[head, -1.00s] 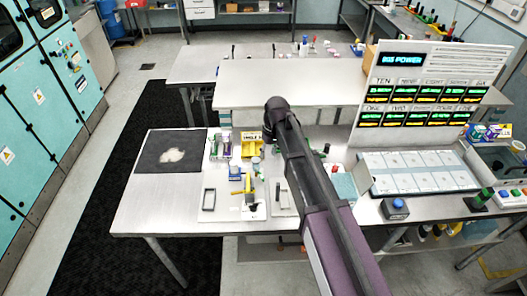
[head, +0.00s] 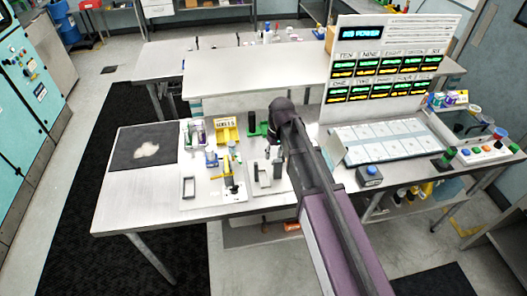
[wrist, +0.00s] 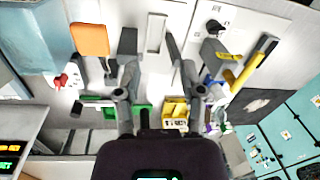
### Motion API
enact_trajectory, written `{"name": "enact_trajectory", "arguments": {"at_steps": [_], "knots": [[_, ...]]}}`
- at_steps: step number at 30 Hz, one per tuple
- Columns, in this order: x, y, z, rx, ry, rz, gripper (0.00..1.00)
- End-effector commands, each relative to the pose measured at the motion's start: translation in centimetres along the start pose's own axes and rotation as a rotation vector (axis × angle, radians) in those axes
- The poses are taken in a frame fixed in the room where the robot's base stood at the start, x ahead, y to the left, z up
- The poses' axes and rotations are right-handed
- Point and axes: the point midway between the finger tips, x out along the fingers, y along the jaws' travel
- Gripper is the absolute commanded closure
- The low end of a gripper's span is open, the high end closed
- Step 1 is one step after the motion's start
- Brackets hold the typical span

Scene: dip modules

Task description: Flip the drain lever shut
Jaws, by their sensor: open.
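A yellow lever-like bar (head: 227,166) stands on a white plate (head: 200,198) on the near table, with a black knob (head: 234,188) by its base. In the wrist view the yellow bar (wrist: 246,72) and the black knob (wrist: 214,27) are to the right of my gripper (wrist: 150,58). A grey upright part (head: 265,174) stands on the plate to the right, close to my arm. I cannot tell for sure which part is the drain lever.
A yellow bin (head: 225,132) and small bottles stand behind the plates. A dark mat (head: 143,150) lies at the table's left, with bare table in front.

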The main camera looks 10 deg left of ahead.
Motion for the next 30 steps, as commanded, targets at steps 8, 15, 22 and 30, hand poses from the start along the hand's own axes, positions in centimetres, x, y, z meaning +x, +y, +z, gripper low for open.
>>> {"name": "enact_trajectory", "arguments": {"at_steps": [8, 15, 22, 30], "knots": [[1.2, 3.0, 2.5, 0.07, 0.006, 0.012, 0.49], [1.8, 4.8, 4.2, 0.117, 0.01, 0.019, 0.49], [1.9, 5.6, 4.8, 0.136, 0.012, 0.022, 0.49], [1.9, 5.6, 4.8, 0.137, 0.012, 0.023, 0.49]]}}
